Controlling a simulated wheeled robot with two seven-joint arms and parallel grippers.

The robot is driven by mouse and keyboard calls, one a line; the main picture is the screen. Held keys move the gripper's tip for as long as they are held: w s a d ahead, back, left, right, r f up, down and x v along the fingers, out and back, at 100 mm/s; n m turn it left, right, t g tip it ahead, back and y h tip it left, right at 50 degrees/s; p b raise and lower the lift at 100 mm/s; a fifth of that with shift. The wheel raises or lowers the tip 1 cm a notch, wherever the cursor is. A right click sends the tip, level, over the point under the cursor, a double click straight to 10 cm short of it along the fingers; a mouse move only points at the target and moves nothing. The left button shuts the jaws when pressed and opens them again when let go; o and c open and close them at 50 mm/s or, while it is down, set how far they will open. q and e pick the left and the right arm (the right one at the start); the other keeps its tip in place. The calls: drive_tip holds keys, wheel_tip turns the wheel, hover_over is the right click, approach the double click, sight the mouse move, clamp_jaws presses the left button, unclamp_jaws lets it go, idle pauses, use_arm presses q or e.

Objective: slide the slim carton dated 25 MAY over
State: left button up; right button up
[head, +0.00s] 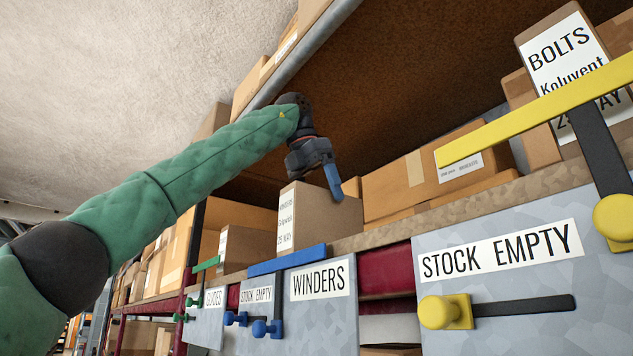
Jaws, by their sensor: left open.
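A carton (329,219) stands upright on the shelf in the middle. Its white label (286,218) has small print that ends in what reads as 25 MAY. My left gripper (335,190) reaches in from the left and is open, with blue fingers pointing down. The fingers overlap the carton's upper right part; I cannot tell whether they touch it. A second tall carton (524,36) at the upper right is labelled BOLTS, Koluvent, and its date line, partly covered by a yellow bar, also looks like 25 MAY. My right gripper is not in view.
A long low carton (400,183) lies right of the middle carton. A smaller labelled carton (243,247) stands to its left. The yellow bar (540,110) and a blue bar (287,260) run along the shelf front. Grey panels (510,285) hang below. An upper shelf edge (310,45) is overhead.

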sight(323, 230)
use_arm(q)
drive_tip(key=shift+x, duration=1.4)
drive_tip(key=c, duration=1.4)
drive_tip(key=shift+o, duration=0.2)
drive_tip(key=shift+d, duration=0.15)
